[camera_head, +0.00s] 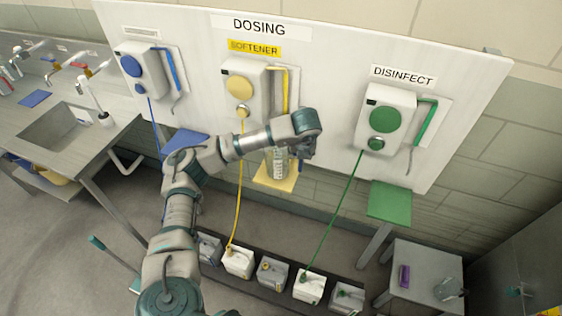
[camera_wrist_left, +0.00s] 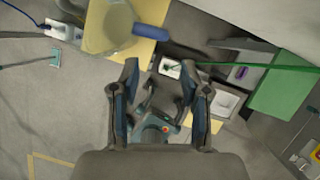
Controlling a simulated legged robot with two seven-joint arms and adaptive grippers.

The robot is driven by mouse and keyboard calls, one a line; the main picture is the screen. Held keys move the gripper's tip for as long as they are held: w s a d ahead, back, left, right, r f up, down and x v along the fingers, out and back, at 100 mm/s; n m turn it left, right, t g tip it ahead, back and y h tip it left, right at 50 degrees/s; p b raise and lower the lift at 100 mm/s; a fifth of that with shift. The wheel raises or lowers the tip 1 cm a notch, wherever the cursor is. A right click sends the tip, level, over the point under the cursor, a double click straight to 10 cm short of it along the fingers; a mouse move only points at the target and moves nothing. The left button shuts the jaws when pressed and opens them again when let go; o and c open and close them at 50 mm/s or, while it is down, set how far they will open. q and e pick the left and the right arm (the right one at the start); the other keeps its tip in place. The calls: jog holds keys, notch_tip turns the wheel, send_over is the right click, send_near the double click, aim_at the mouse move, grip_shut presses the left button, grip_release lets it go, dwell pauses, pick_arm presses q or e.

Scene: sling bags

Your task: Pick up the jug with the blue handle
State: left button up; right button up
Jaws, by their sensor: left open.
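A clear jug (camera_head: 276,164) stands on the yellow shelf (camera_head: 270,184) under the softener dispenser, partly hidden by my left arm in the head view. In the left wrist view the jug (camera_wrist_left: 108,28) is at the top left, and its blue handle (camera_wrist_left: 150,32) points right. My left gripper (camera_head: 303,158) is just to the right of the jug in the head view. My right gripper is not in view.
The dosing board with a yellow dispenser (camera_head: 240,86) and a green dispenser (camera_head: 384,118) rises behind. A green shelf (camera_head: 390,203) is at right; a yellow hose (camera_head: 240,190) and a green hose (camera_head: 334,215) run to canisters on the floor. A sink counter (camera_head: 62,128) is at left.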

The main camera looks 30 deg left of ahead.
aim_at(300, 162)
pick_arm(q)
jog(key=x, duration=0.6)
jog(key=shift+w+d+f+p, duration=0.15)
jog(key=shift+f+p, duration=0.05)
jog(key=shift+p, duration=0.15)
jog(key=p+x, duration=0.1)
jog(key=x, duration=0.4)
jog(key=shift+w+f, duration=0.1)
grip_shut()
